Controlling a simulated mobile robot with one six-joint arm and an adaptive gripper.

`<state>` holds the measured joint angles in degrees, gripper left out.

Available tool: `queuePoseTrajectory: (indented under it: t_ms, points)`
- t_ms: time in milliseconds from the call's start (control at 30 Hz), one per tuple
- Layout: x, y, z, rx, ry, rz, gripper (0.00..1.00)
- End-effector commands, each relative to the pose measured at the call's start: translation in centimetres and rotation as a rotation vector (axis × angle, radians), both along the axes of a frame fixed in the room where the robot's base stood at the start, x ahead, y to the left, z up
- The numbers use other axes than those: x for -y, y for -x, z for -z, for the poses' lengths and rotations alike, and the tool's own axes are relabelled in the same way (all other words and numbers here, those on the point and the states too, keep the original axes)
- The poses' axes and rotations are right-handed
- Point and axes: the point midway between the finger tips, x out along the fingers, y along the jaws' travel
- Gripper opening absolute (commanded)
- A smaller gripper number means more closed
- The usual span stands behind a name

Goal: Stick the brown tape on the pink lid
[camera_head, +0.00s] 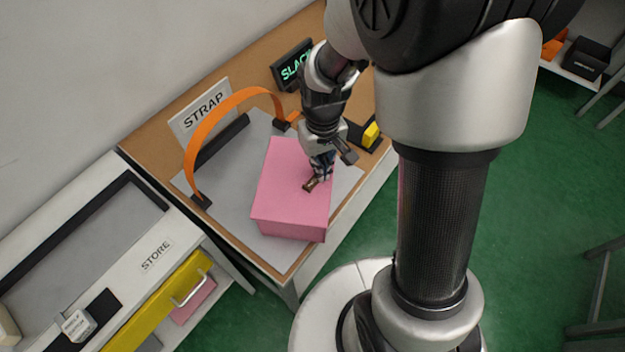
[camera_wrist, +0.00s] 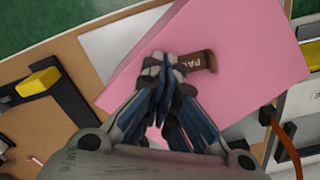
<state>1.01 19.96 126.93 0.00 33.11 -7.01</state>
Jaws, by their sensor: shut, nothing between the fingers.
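The pink lid (camera_head: 285,190) is the top of a pink box on the grey mat of the wooden table. It fills much of the wrist view (camera_wrist: 245,40). The brown tape (camera_head: 311,185) is a small piece lying on the lid near its right side. In the wrist view the tape (camera_wrist: 205,61) shows part of some lettering, and its left end is hidden by my fingers. My gripper (camera_head: 320,172) is low over the lid with its fingertips beside the tape. In the wrist view my gripper's fingers (camera_wrist: 164,66) are together, with nothing held. Whether they touch the tape I cannot tell.
An orange strap (camera_head: 232,102) arches over the left of the table in front of a STRAP sign (camera_head: 203,112). A SLACK display (camera_head: 291,66) stands behind, and a yellow block (camera_head: 371,134) at the right. A cabinet with a yellow drawer front (camera_head: 165,305) stands lower left.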

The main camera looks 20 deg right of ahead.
Motion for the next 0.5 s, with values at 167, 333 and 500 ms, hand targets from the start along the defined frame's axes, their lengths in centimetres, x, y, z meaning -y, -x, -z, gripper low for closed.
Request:
queuePoseTrajectory:
  t_ms: [167, 333, 500]
  points:
    - [0.0, 0.0, -0.1, -0.001, 0.000, 0.000, 0.00]
    - [0.0, 0.0, -1.1, 0.000, 0.000, 0.000, 0.00]
    - [0.0, 0.0, -2.6, 0.001, 0.000, 0.000, 0.00]
